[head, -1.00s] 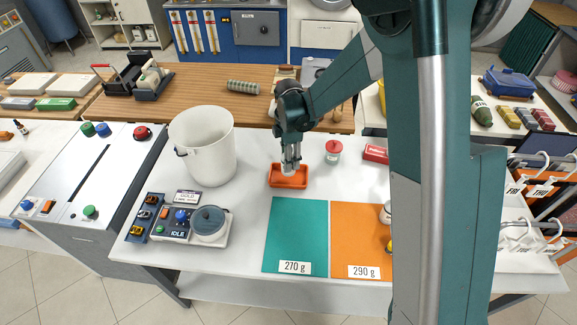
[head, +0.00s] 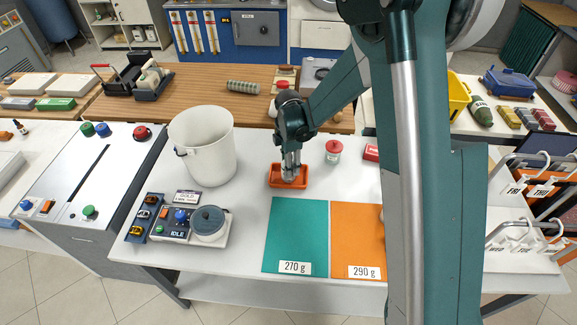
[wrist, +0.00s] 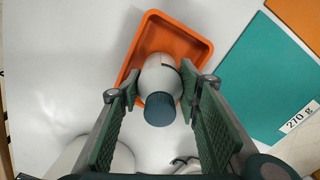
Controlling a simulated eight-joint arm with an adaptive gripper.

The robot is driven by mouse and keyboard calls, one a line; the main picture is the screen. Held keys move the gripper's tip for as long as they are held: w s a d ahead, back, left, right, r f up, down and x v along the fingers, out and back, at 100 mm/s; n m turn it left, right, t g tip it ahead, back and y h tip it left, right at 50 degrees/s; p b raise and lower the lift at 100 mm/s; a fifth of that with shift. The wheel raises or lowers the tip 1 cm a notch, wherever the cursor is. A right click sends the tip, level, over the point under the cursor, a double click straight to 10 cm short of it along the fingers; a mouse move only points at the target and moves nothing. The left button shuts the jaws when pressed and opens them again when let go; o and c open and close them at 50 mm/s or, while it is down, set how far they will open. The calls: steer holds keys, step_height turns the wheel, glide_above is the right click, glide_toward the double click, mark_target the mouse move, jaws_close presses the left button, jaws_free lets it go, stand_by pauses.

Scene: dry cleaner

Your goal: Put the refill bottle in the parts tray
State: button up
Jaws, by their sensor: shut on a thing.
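The refill bottle, white with a dark teal ribbed cap, shows in the wrist view (wrist: 157,72). My gripper (wrist: 160,88) is shut on it, with one green ridged finger pad on each side. The orange parts tray (wrist: 201,44) lies around and behind the bottle in that view. In the head view my gripper (head: 291,174) points down into the tray (head: 272,182), and its fingers mostly hide the bottle. I cannot tell whether the bottle's base touches the tray floor.
A white bucket (head: 203,150) stands left of the tray. A red-lidded jar (head: 333,152) stands close on its right. A green mat (head: 296,232) and an orange mat (head: 357,232) lie in front. A control box with a round grey lid (head: 208,220) is at front left.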

steer(key=shift+f, duration=0.2)
steer(key=o, duration=1)
steer(key=shift+r, duration=0.1)
steer(key=shift+r, duration=0.1)
step_height(320, 180, up, 12)
steer(key=shift+r+p, duration=0.1)
steer(key=shift+p, duration=0.4)
